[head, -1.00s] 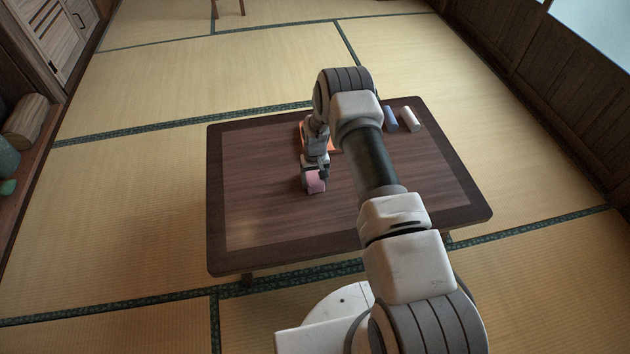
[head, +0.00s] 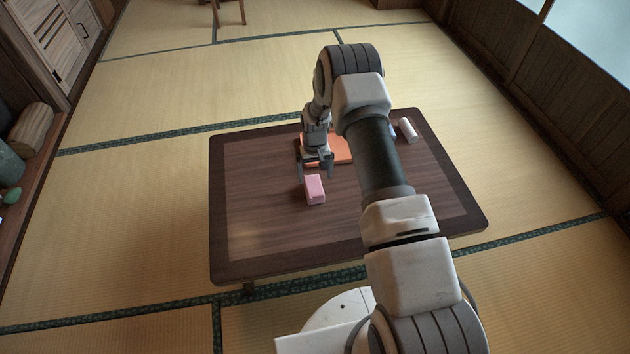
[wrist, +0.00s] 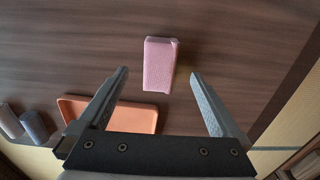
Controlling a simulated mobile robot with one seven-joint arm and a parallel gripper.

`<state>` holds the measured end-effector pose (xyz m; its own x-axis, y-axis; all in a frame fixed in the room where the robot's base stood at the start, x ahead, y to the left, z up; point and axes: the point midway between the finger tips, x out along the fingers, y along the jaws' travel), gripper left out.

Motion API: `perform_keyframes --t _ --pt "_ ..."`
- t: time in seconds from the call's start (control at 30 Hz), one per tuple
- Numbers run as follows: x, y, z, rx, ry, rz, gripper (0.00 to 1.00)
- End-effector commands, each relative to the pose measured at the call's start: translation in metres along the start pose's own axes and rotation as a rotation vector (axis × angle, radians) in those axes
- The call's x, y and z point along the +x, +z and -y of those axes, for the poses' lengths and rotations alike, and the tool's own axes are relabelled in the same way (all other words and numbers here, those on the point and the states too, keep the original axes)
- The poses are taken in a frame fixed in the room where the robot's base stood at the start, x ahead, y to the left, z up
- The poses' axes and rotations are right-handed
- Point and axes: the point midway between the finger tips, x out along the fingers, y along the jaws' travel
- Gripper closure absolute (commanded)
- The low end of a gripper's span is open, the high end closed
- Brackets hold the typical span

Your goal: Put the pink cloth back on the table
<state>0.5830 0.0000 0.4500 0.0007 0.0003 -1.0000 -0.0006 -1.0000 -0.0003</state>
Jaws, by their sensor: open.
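The pink cloth (head: 315,189) is a small folded block resting on the dark wooden table (head: 262,235), left of the table's middle in the head view. It also shows in the wrist view (wrist: 160,64), just beyond the fingertips. My gripper (head: 315,174) is open and empty, close behind the cloth and apart from it. In the wrist view its two fingers (wrist: 160,75) are spread wide, with the near end of the cloth between their tips and bare tabletop around it.
An orange tray (head: 341,150) lies on the table behind my gripper, partly hidden by my arm. A pale roll (head: 407,130) stands near the far right edge. A blue-grey roll (wrist: 33,125) shows in the wrist view. The table's front left is clear.

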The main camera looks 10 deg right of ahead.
Motion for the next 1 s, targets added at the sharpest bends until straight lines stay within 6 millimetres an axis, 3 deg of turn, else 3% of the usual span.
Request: perform_keyframes --t 0.03,0.27,0.37,0.67,1.0 --pt "-0.011 0.000 0.000 0.000 0.000 0.000 0.00" --pt "-0.032 -0.001 0.000 0.000 0.000 -0.005 0.00" --pt "-0.054 -0.004 0.000 -0.001 0.001 -0.019 0.00" --pt "-0.175 -0.001 -0.001 -0.005 0.007 -0.093 0.00" --pt "-0.301 0.039 -0.001 -0.006 0.012 -0.180 0.00"
